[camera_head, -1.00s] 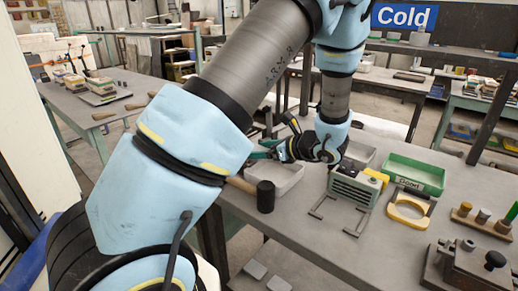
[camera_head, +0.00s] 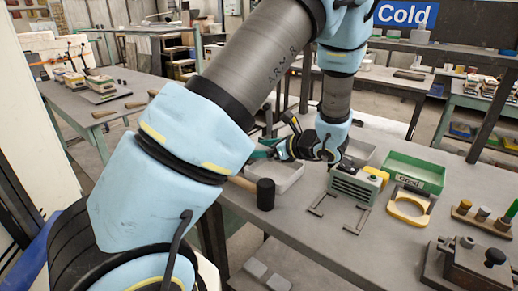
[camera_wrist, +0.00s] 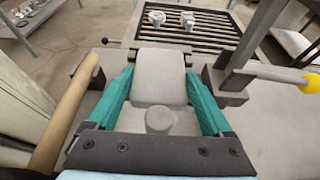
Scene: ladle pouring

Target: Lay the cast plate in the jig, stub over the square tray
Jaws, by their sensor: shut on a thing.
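My gripper (camera_wrist: 160,100) has teal fingers, shut on the sides of the grey cast plate (camera_wrist: 160,75). The plate's round stub (camera_wrist: 158,121) is at the near end, close to the palm. Dark blocks that look like parts of the jig (camera_wrist: 226,84) stand beside the plate's far part; I cannot tell whether the plate rests on them. In the head view my gripper (camera_head: 262,150) is over or behind the grey square tray (camera_head: 284,178). The plate is hidden there, and the tray is not clear in the wrist view.
A black-headed mallet (camera_head: 265,194) lies at the bench's near edge. Right of the tray stand a green slatted unit (camera_head: 352,188), a yellow horseshoe-shaped piece (camera_head: 409,208) and a green "Good" tray (camera_head: 413,172).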

